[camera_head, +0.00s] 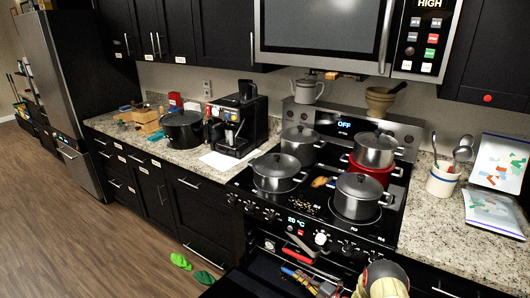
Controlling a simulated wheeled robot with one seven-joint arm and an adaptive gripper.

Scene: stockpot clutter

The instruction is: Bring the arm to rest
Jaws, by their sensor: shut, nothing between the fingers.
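My gripper is not visible in the head view. Several grey lidded pots stand on the black stove: one at the back left (303,146), one at the front left (276,174), and one at the front right (357,198). Another grey lidded pot (375,152) sits at the back right, on or in a red pot (368,172). A rounded yellow and dark thing (385,278) is cut off by the bottom edge; I cannot tell what it is.
A black pot (182,130) and a coffee machine (240,120) stand on the left counter. A utensil crock (442,180) stands on the right counter. Green items (181,261) lie on the otherwise clear wooden floor.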

